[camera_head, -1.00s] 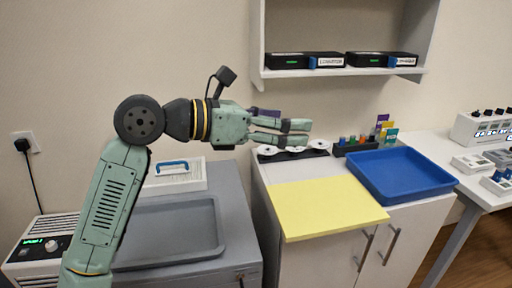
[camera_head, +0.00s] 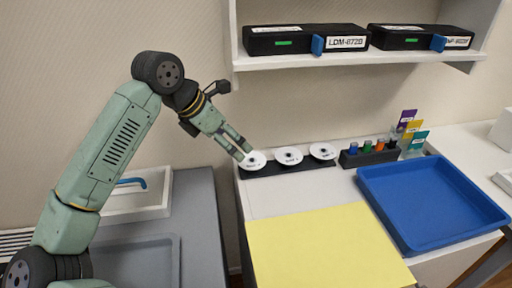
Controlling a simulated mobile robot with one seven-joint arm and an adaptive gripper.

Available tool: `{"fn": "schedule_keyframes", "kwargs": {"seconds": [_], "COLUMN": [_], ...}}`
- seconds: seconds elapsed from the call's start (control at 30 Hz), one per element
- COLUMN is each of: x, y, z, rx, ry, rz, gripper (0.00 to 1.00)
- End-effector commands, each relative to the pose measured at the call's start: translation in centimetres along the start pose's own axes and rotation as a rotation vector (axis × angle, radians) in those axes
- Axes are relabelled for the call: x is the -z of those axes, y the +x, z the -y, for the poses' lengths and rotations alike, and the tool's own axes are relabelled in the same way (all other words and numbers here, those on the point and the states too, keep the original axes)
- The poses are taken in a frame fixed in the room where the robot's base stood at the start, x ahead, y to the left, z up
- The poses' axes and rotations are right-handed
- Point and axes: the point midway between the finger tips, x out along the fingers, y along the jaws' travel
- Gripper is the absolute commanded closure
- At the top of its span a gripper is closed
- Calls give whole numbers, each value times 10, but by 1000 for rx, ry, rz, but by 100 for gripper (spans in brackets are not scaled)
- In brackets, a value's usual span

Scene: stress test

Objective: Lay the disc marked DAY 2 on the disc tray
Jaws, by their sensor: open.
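Three white discs stand in a row on a black holder (camera_head: 290,167) at the back of the white cabinet: a left disc (camera_head: 254,162), a middle disc (camera_head: 288,156) and a right disc (camera_head: 322,151). Each has small dark print, too small to read, so I cannot tell which is DAY 2. My gripper (camera_head: 242,152) is open, pointing down to the right, with its fingertips at the left disc's upper left edge. I cannot tell whether they touch it. A blue tray (camera_head: 405,250) lies empty on the right; nothing marks it as the disc tray.
A yellow sheet (camera_head: 325,250) covers the cabinet's front. A black rack (camera_head: 368,155) with small coloured items and upright cards (camera_head: 413,143) stand right of the discs. Two black boxes (camera_head: 290,40) sit on the shelf above. A grey tray (camera_head: 140,265) lies at lower left.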

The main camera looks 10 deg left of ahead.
Motion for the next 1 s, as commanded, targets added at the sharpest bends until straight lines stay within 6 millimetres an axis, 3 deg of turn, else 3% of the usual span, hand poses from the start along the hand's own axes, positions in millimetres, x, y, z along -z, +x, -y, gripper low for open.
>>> {"fn": "schedule_keyframes", "kwargs": {"seconds": [0.17,0.7,1.0], "x": [0,2,-1], "y": [10,87,101], "z": [1,1,1], "rx": [3,3,1], "ry": [2,3,2], "rz": [1,0,2], "gripper": [22,22,22]}}
